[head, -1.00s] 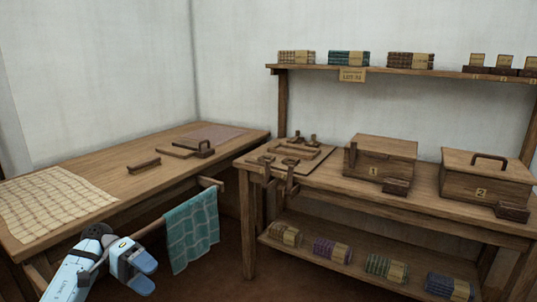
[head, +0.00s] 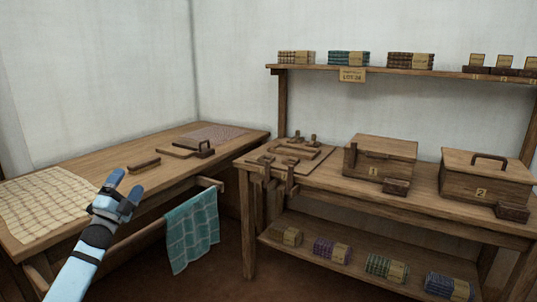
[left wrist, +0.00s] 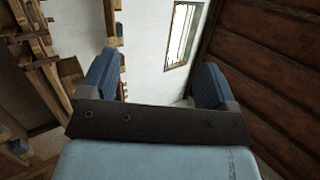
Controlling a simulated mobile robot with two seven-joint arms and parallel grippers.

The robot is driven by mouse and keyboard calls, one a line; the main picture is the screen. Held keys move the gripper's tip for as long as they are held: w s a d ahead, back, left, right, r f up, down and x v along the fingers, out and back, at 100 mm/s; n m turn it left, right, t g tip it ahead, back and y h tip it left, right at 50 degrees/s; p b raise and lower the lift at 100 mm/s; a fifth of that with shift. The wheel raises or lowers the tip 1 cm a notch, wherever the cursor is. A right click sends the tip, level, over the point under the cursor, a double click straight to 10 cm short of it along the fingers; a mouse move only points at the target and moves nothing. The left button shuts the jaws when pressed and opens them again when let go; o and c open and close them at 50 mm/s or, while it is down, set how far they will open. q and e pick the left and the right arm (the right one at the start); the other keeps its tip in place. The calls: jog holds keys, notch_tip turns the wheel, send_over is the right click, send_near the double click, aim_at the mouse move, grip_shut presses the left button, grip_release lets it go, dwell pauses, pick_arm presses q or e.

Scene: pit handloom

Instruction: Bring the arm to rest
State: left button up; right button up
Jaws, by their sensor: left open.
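My left gripper (head: 124,186) is in the head view at the lower left, raised in front of the left table's front edge. Its fingers point up and stand apart with nothing between them. In the left wrist view the two blue finger pads (left wrist: 155,82) are wide apart, with only wall and a window behind the gap. My left arm (head: 80,262) comes up from the bottom edge. My right gripper is not in view.
The left table (head: 125,165) holds a checked cloth (head: 42,203) and wooden pieces. A teal cloth (head: 192,230) hangs from a rail at its front. A workbench (head: 330,172) at right bears box 1 (head: 381,157) and box 2 (head: 487,175). Cloth bundles lie on its lower shelf.

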pick_arm(q)
jog(key=w+a+f+n+g+y, duration=0.35)
jog(key=f+n+y, duration=0.4)
jog(key=n, duration=1.15)
jog(key=s+d+f+m+g+h, duration=0.1)
jog(key=s+d+f+m+h, duration=0.3)
jog(key=s+d, duration=0.75)
jog(key=s+d+f+n+g+h, duration=0.1)
jog(key=s+d+f+h, duration=0.3)
jog(key=s+d, duration=0.7)
jog(key=s+d+r+h, duration=0.1)
jog(key=s+d+r, duration=0.15)
jog(key=s, duration=0.55)
jog(key=s+d+r+n, duration=0.1)
jog(key=s+d+r, duration=0.15)
jog(key=s, duration=0.55)
jog(key=s+d+r+h, duration=0.1)
jog(key=s+d, duration=0.2)
jog(key=s, duration=0.5)
jog(key=s+a+r+g+y+p, duration=0.3)
jog(key=a+r+g+y+p, duration=0.3)
jog(key=p, duration=3.2)
jog(key=shift+a+r+n+g, duration=0.15)
jog(key=shift+a+n+g, duration=0.15)
jog(key=shift+a+g, duration=0.5)
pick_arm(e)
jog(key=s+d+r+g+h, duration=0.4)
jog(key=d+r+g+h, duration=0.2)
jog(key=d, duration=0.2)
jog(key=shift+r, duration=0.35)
